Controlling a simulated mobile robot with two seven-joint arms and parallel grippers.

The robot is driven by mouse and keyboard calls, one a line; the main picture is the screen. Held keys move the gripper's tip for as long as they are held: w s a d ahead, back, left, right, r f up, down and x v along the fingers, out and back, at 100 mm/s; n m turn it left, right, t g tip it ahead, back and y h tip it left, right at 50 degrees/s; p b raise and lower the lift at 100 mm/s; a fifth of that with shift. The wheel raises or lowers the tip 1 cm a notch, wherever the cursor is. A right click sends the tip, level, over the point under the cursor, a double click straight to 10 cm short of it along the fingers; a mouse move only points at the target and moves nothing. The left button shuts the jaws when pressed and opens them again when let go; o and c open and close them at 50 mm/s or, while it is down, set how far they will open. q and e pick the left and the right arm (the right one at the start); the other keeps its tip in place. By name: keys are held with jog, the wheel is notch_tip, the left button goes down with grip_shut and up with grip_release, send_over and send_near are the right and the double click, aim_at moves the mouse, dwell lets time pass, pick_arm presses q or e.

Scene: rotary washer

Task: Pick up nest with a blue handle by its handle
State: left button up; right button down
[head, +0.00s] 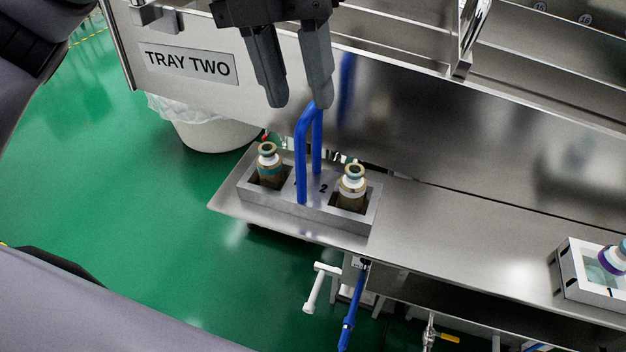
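The nest (302,212) is a grey metal block marked 2, standing on the steel shelf near its left end. Its blue handle (303,160) is an upright loop rising from the middle. A brown vial with a teal-ringed cap (268,165) sits in its left pocket and another (351,188) in its right pocket. My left gripper (298,107) points down from the top, open, with its two fingers apart and nothing between them. Its right fingertip overlaps the top of the handle in the picture; I cannot tell whether they touch. My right gripper is not in view.
A steel panel labelled TRAY TWO (190,63) rises behind the shelf (450,235). A lined white bin (212,133) is on the green floor. Pipes and valves hang below the shelf. The middle of the shelf is clear.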

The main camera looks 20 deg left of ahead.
aim_at(306, 113)
pick_arm(q)
jog(key=f, duration=0.2)
jog(key=d+f, duration=0.1)
jog(key=f, duration=0.1)
jog(key=shift+s+f, duration=0.1)
grip_shut()
dwell(1.3)
